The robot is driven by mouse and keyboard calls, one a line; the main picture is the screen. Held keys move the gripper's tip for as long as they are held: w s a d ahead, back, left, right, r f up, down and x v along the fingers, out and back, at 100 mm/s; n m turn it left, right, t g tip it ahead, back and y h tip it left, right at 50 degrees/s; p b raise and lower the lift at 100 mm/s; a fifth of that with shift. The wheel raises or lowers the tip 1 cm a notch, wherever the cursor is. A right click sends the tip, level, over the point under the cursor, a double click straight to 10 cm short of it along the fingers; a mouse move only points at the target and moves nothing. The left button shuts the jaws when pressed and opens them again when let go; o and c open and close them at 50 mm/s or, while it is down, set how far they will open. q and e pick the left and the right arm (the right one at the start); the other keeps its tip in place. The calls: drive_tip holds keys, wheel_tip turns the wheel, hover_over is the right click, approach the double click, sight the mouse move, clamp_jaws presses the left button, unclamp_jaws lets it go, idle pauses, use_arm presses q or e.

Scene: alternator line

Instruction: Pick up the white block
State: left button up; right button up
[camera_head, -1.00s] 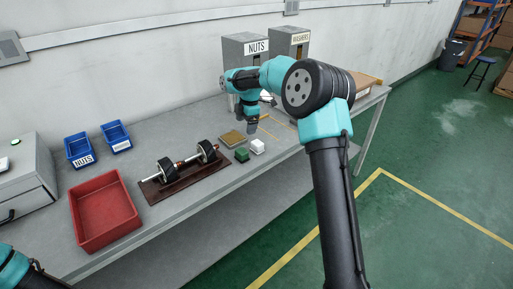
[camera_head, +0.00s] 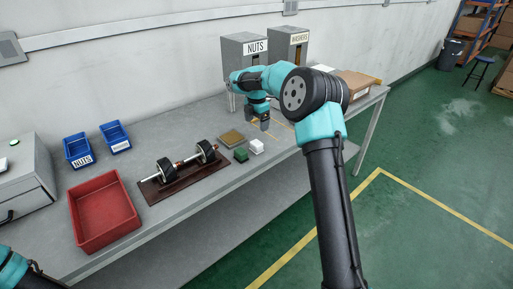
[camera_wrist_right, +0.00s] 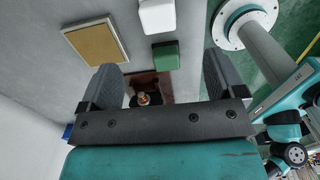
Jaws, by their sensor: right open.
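The white block (camera_head: 256,147) sits on the grey table, just right of a green block (camera_head: 241,155). In the right wrist view the white block (camera_wrist_right: 157,16) is at the top edge, partly cut off, with the green block (camera_wrist_right: 166,56) below it. My right gripper (camera_head: 257,124) is above the table, behind the white block in the head view. Its two fingers (camera_wrist_right: 160,84) are apart with nothing between them in its grip. My left arm shows only as a piece at the lower left corner, and its gripper is out of the picture.
A brown square pad (camera_head: 231,138) lies left of the blocks. A shaft with black wheels rests on a brown board (camera_head: 156,192). A red tray (camera_head: 103,211) and blue bins (camera_head: 78,150) are further left. Nuts (camera_head: 240,60) and washers dispensers stand behind.

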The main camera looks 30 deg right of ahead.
sight(256, 142)
wheel_tip(256, 142, down, 8)
drive_tip(key=shift+r, duration=0.2)
drive_tip(key=shift+w+f, duration=0.15)
drive_tip(key=shift+f, duration=2.45)
drive_tip(key=c, duration=1)
